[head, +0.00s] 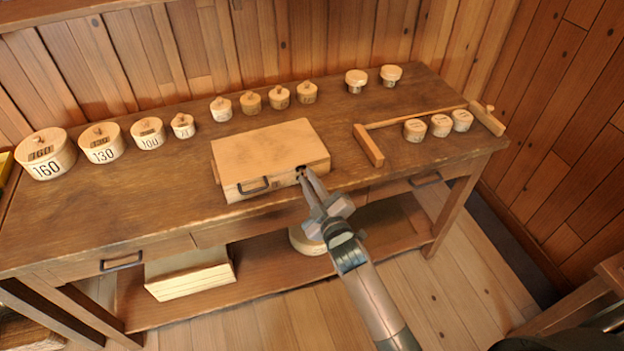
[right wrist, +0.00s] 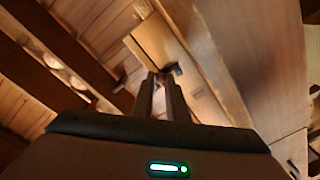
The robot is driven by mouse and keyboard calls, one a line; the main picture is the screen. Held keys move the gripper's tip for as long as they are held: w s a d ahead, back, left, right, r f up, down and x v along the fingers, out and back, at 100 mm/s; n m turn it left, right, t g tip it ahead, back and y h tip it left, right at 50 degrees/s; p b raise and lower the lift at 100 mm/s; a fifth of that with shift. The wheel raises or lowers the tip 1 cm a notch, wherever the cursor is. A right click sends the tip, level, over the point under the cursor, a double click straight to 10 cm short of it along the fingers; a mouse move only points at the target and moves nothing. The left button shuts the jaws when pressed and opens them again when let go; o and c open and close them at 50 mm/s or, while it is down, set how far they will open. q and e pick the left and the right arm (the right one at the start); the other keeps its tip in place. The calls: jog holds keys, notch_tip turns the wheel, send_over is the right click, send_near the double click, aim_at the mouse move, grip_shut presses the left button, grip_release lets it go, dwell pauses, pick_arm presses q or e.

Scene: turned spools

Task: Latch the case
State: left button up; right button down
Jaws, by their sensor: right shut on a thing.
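The case (head: 268,152) is a light wooden box with its lid down, near the front edge of the workbench. A dark handle (head: 253,186) is on its front face. A small dark latch (head: 299,171) is at the right end of that face, partly hidden by my fingers. My right gripper (head: 304,174) is shut on the latch. In the right wrist view the fingertips (right wrist: 164,76) meet a small dark part at the case (right wrist: 155,40). I cannot tell whether the latch is fastened. My left gripper is not in view.
Several numbered round boxes (head: 102,143) stand at the back left of the workbench (head: 130,205), with smaller knobbed ones along the back. The bench front left of the case is clear.

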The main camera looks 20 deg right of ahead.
jog(key=shift+a+r+n, duration=0.15)
jog(key=shift+a+n, duration=0.1)
jog(key=shift+n, duration=0.75)
jog(key=c, duration=1.7)
grip_release()
jog(key=shift+c, duration=0.2)
jog(key=shift+s, duration=0.2)
jog(key=shift+s, duration=0.6)
jog(key=s+d+b, duration=0.1)
jog(key=s+b, duration=0.3)
jog(key=s, duration=1.1)
jog(key=shift+s+d, duration=0.25)
jog(key=shift+s, duration=0.15)
